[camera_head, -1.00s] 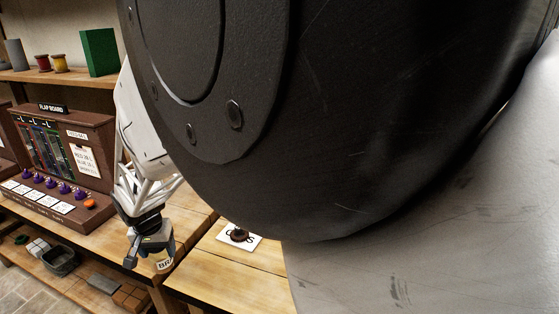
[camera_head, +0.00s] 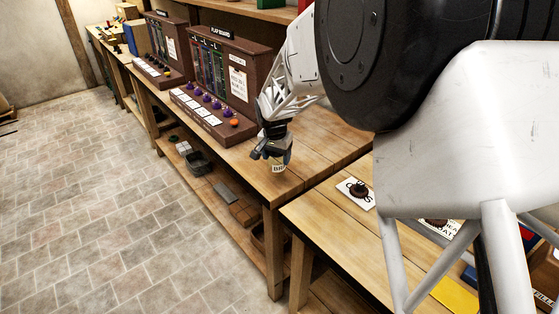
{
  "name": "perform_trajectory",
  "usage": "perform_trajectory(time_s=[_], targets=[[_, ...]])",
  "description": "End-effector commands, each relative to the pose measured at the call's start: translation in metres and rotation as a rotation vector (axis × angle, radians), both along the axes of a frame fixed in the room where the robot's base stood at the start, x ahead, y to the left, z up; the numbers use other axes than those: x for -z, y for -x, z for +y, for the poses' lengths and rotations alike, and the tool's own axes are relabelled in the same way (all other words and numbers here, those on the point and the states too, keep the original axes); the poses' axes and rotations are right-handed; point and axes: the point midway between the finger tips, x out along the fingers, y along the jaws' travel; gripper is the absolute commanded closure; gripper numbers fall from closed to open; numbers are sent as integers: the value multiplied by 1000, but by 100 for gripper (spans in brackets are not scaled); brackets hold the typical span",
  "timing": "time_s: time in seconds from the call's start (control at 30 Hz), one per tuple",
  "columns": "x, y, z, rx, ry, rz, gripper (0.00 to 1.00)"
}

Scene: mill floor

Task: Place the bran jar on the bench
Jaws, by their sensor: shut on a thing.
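The bran jar (camera_head: 280,168) shows as a small piece with a pale label, of which the letters "BRA" can be read. My gripper (camera_head: 272,156) is shut on it, pointing down, and covers most of it. The jar is over the front edge area of the wooden bench (camera_head: 325,150), near its right end. I cannot tell whether the jar touches the bench top.
A brown flap board (camera_head: 222,85) with purple knobs and an orange button stands left of my gripper. A second bench (camera_head: 320,225) at right carries a white card (camera_head: 356,193) with a dark round thing. A lower shelf (camera_head: 205,178) holds a grey bin (camera_head: 198,162). Floor is clear at left.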

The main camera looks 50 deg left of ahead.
Motion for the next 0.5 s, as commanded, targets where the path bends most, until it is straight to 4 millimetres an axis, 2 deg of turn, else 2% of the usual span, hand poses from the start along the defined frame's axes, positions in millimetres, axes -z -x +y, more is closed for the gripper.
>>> perform_trajectory(time_s=[0.2, 0.5], targets=[[1, -8, 14, 0, -1, 0, 68], [1, -8, 15, 0, -1, 0, 68]])
